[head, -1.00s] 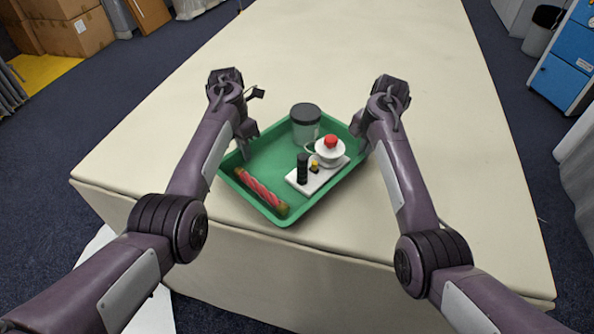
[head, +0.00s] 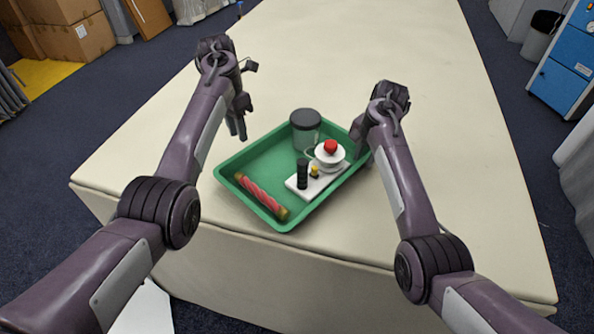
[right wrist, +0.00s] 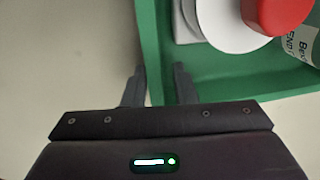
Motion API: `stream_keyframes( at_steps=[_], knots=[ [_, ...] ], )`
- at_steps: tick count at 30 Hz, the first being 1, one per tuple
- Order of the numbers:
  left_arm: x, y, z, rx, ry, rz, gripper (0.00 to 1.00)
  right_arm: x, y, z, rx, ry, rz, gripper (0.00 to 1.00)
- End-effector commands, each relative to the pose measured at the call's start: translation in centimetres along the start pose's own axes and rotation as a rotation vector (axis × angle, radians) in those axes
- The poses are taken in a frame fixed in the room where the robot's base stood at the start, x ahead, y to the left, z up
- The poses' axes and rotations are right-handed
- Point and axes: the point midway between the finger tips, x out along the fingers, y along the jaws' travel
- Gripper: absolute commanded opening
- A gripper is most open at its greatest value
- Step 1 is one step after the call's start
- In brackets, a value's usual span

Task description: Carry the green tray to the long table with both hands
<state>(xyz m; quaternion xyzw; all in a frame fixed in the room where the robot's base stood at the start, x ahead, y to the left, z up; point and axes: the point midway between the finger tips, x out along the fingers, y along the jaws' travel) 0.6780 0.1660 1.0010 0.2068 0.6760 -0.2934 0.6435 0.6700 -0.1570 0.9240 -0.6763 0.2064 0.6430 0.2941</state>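The green tray (head: 232,192) rests on the long cloth table (head: 330,60) near its front edge. It holds a jar with a dark lid, a white block with a red-topped white piece, and a red-and-pink roll. My left gripper (head: 238,128) is off the tray, above and beyond its left rim, empty, with its fingers apart. My right gripper (head: 362,142) is at the tray's right rim. In the right wrist view its fingers (right wrist: 158,84) stand apart on either side of the tray wall (right wrist: 150,45), with a gap showing.
The jar (head: 305,130), white block (head: 312,184) and roll (head: 262,196) lie inside the tray. The table behind the tray is clear. Cardboard boxes (head: 75,35) stand at far left, a blue cabinet (head: 565,70) at far right.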

Motion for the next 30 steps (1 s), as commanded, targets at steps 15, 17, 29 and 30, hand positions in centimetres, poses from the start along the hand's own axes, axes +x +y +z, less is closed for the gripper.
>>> stream_keyframes(
  at_steps=[15,17,29,30],
  knots=[
    [-3.6,0.0,0.0,0.000,0.001,0.000,0.25,-2.8,0.0,-0.1,0.001,0.004,-0.002,0.25],
    [-3.6,0.0,0.0,0.000,0.001,0.000,0.25,-4.1,0.0,-0.2,0.001,0.005,-0.002,0.25],
    [-3.6,0.0,0.0,0.000,0.001,-0.001,0.25,-11.1,0.0,-0.1,0.000,0.001,0.000,0.25],
    [-3.6,0.0,0.0,0.000,0.001,-0.001,0.25,-11.4,0.0,-0.1,0.000,0.000,0.000,0.25]
  ],
)
